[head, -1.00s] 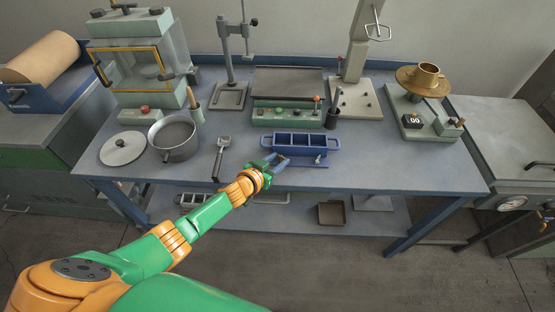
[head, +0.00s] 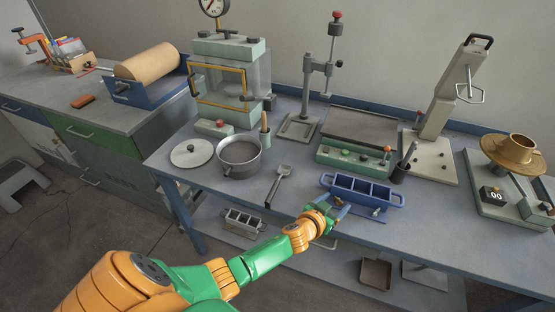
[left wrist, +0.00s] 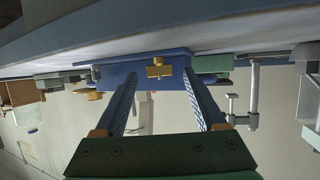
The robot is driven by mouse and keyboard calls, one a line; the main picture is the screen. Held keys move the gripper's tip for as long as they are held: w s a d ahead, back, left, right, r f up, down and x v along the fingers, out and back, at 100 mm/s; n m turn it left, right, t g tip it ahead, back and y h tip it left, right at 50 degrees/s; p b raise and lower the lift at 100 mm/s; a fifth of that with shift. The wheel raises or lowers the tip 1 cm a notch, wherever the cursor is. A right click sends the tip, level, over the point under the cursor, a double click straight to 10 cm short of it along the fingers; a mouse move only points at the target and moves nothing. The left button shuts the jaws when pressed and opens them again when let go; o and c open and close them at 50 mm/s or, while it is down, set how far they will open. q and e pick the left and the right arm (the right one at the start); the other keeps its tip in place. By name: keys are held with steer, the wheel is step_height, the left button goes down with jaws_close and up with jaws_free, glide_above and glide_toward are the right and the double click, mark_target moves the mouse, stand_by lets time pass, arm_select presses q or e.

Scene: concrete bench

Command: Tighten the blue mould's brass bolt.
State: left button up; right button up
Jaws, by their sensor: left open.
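The blue mould (head: 366,184) is an open-topped block with compartments near the bench's front edge. In the left wrist view its blue side (left wrist: 120,75) spans the top middle, with a brass bolt (left wrist: 159,69) on it. Another brass piece (left wrist: 93,95) shows to the left. My left gripper (head: 339,207) is at the mould's front left. In the left wrist view its two fingers (left wrist: 159,76) are open and empty, pointing at the mould, with the brass bolt between the tips in the picture. I cannot tell whether they touch it. My right gripper is not in view.
A scoop (head: 279,186) and a grey pan (head: 240,158) are to the left on the bench (head: 300,220). A green-based unit (head: 354,154) stands behind the mould. A scale with a brass cup (head: 521,150) is at the right. A grey mould (head: 244,222) is on the lower shelf.

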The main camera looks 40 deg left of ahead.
mark_target(340, 202)
arm_select(q)
steer(key=n+y, duration=0.1)
steer(key=d+n+y+b, duration=0.1)
steer(key=n+y+b, duration=0.1)
steer(key=shift+d+f+y, duration=0.15)
steer(key=shift+f+y, duration=0.2)
steer(key=shift+y, duration=0.05)
steer(key=s+r, duration=0.1)
steer(key=s+d+r+p, duration=0.1)
steer(key=s, duration=0.1)
steer(key=shift+n+g+y, duration=0.3)
steer(key=shift+n, duration=0.1)
steer(key=s+a+f+m+g, duration=0.1)
steer(key=s+a+f+g, duration=0.15)
steer(key=s, duration=0.55)
steer(key=s+a+f+g, duration=0.2)
steer(key=s+f+g, duration=0.1)
steer(key=s, duration=0.5)
steer(key=s+d+f+m+g+h+b, duration=0.1)
steer(key=s+f+m+g+h, duration=0.2)
steer(key=s+f, duration=0.5)
steer(key=shift+s+d+m+g+h, duration=0.35)
steer(key=shift+s+m+g, duration=0.2)
steer(key=shift+s, duration=0.4)
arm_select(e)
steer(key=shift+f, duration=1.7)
